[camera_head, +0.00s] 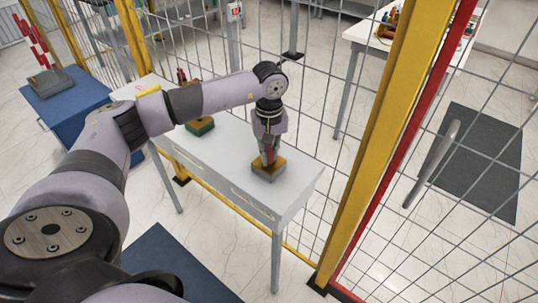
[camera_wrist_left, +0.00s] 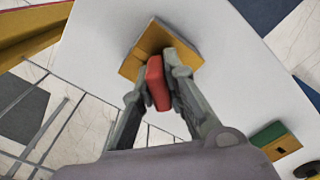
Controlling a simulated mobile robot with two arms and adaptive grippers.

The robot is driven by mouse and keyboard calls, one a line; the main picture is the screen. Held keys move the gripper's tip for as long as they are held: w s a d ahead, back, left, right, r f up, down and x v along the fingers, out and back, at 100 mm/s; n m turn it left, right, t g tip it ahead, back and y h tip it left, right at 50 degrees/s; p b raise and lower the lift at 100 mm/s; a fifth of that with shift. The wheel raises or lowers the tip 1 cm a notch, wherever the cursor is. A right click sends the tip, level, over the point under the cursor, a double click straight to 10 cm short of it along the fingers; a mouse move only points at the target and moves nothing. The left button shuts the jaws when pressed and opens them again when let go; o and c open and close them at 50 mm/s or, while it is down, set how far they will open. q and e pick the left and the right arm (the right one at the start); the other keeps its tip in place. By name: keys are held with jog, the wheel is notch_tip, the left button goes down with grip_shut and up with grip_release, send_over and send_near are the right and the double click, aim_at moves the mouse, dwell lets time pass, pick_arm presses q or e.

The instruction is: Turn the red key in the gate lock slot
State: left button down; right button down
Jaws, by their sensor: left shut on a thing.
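The red key (camera_head: 270,155) stands at a small block with a yellow top and grey base (camera_head: 268,170) on the white table. My left gripper (camera_head: 267,152) points down over this block and is shut on the red key. In the left wrist view, the red key (camera_wrist_left: 157,84) sits between the two fingers of the left gripper (camera_wrist_left: 160,72), above the yellow top (camera_wrist_left: 144,55). The fingers hide where the key meets the block, so I cannot tell how deep it sits. My right gripper is not in view.
A wire mesh fence (camera_head: 325,75) with yellow posts (camera_head: 375,140) runs behind the table. A blue cabinet (camera_head: 75,110) stands at left. The table's front right is clear.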

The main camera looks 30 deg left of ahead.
pick_arm(q)
jog(key=m+b, duration=0.1)
jog(key=m, duration=0.2)
jog(key=shift+b, duration=0.3)
jog(key=shift+m, duration=0.5)
jog(key=shift+f+m+b, duration=0.1)
jog(key=shift+m+b, duration=0.4)
jog(key=shift+b, duration=0.05)
jog(key=m+b, duration=0.2)
jog(key=m, duration=0.2)
jog(key=c, duration=1.5)
grip_release()
jog(key=shift+c, duration=0.2)
